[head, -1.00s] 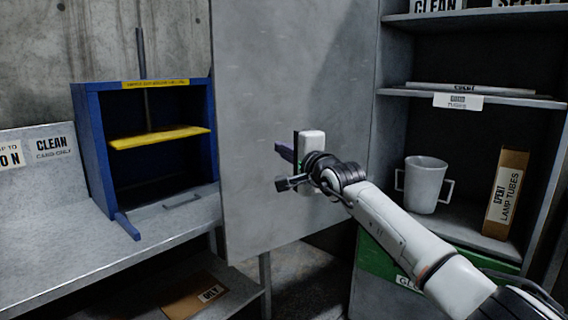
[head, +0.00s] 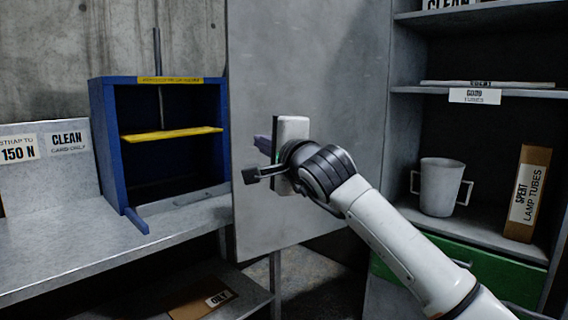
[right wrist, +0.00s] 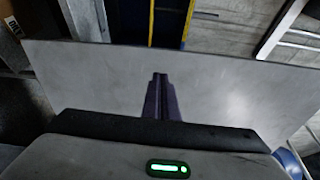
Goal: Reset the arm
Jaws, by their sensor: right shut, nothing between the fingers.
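My right arm reaches in from the lower right in the head view. Its gripper (head: 262,148) is in front of the open grey cabinet door (head: 310,70), and its fingers point away to the left. In the right wrist view the two dark fingers (right wrist: 161,92) are together with nothing between them. The grey door panel (right wrist: 230,85) fills the view behind them; I cannot tell the exact gap to it. My left gripper is not in any view.
A blue compactor (head: 107,140) with a yellow plate (head: 170,134) stands on the grey bench (head: 60,240) at left. The open shelf cabinet at right holds a two-handled grey mug (head: 440,187) and a lamp tubes box (head: 526,195). A green bin (head: 490,265) is below.

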